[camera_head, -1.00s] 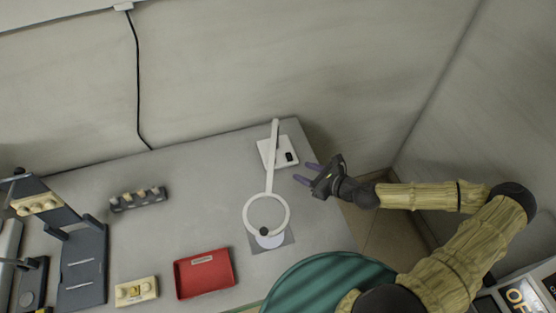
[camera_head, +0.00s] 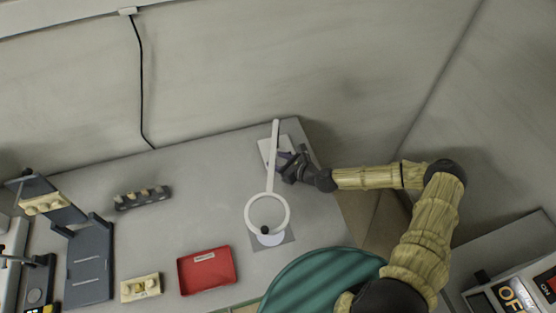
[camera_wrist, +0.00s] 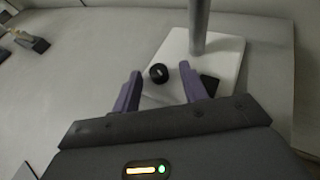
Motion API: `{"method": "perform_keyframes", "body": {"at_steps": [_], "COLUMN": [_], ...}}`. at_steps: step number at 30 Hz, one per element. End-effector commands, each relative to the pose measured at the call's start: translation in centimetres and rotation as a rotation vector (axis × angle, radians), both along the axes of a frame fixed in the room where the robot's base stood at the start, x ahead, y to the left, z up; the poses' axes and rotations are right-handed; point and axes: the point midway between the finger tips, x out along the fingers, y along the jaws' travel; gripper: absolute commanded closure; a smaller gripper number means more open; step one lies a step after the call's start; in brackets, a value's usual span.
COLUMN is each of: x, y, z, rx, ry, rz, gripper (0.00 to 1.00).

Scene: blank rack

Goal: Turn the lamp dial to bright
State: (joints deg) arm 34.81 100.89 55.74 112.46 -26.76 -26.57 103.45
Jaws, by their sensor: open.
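The lamp is white, with a flat base (camera_head: 264,150), a long arm (camera_head: 271,178) and a ring head (camera_head: 250,214) at the table's right side. In the wrist view the base shows again (camera_wrist: 176,46), with a round black dial (camera_wrist: 158,74) bearing a small pale mark and a dark square patch (camera_wrist: 209,85) beside it. My gripper (camera_head: 283,161) is open over the base. In the wrist view its two purple fingertips (camera_wrist: 160,73) lie to either side of the dial; I cannot tell whether they touch it. In the head view my gripper hides the dial.
A small dark disc and a pale one (camera_head: 270,239) lie under the ring head on a grey square. A red tray (camera_head: 206,284), a cream block (camera_head: 140,288) and a dark rack (camera_head: 143,198) stand left. A green round seat (camera_head: 325,283) is in front. The lamp post (camera_wrist: 199,25) rises close ahead.

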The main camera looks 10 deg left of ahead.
Motion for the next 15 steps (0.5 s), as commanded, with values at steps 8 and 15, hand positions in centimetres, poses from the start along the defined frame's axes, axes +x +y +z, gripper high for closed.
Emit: {"method": "perform_keyframes", "body": {"at_steps": [8,15], "x": [-0.14,-0.13], "y": [0.22,0.19], "z": [0.01,0.00], "rx": [0.000,0.000], "ry": [0.000,0.000], "rz": [0.005,0.006], "gripper": [0.84,1.00]}}
